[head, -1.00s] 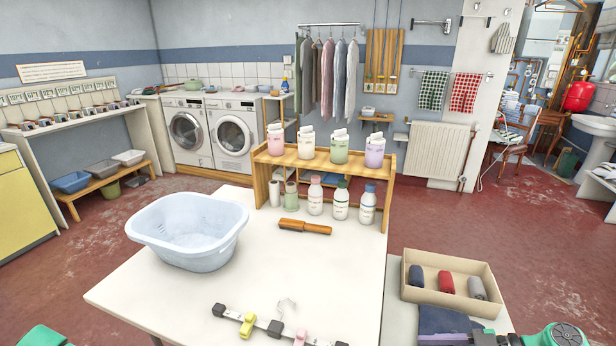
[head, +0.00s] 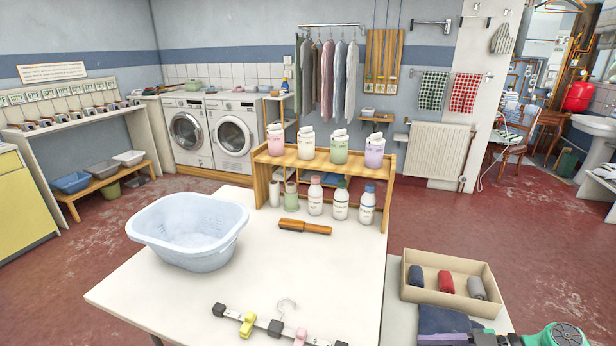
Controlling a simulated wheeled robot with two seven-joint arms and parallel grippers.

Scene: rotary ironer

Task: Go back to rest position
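My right arm shows at the bottom right edge, with a green and grey joint. The front of my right gripper (head: 462,340) is at the bottom edge, over the near end of a dark blue folded cloth (head: 442,320). It is cut off by the frame, so I cannot tell whether its fingers are open or shut. My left gripper is not in view. A clip hanger (head: 262,323) with black ends and yellow and pink clips lies on the front of the white table (head: 190,290), away from my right gripper.
A pale blue basin (head: 190,235), a wooden-handled brush (head: 304,227) and several bottles (head: 340,203) stand or lie on the table. A wooden shelf (head: 320,166) stands at its back. A cardboard box (head: 450,262) with rolled cloths is at the right. The red floor around is free.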

